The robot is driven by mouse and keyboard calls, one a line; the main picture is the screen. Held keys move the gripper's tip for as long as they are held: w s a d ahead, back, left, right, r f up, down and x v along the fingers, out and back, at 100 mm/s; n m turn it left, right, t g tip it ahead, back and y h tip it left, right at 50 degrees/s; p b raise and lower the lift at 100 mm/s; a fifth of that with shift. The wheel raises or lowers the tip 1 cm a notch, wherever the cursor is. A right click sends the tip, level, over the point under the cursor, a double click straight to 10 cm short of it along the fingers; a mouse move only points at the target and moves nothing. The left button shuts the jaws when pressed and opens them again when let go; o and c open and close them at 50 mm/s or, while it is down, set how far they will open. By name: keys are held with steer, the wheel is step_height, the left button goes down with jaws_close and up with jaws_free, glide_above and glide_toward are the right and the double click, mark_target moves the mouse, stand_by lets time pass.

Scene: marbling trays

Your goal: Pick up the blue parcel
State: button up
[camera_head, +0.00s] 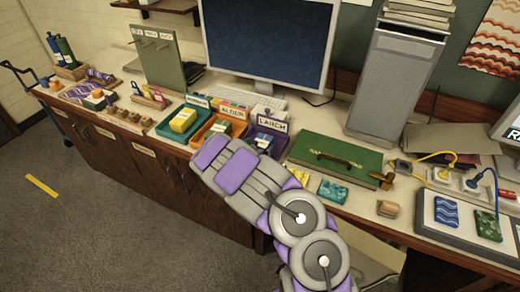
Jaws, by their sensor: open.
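A blue parcel with a wavy pattern (446,211) lies on the grey raised board (428,228) at the right of the bench. A dark green patterned parcel (487,225) lies just right of it, apart from it. My purple and grey arm rises from the bottom centre and reaches up and left. My gripper (207,158) is at its far end, in front of the labelled trays and well left of the blue parcel. It is open, and I see nothing held in it. Its fingertips are hard to make out.
Teal, orange and purple trays (168,131) line the bench edge. A green board with a handle (335,158), a teal block (332,190) and a small wooden stamp (388,209) lie between my arm and the grey board. Yellow and blue cables stand behind the parcels.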

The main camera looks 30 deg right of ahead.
steer(key=c, duration=1.3)
steer(key=shift+o, duration=0.2)
steer(key=shift+r, duration=0.15)
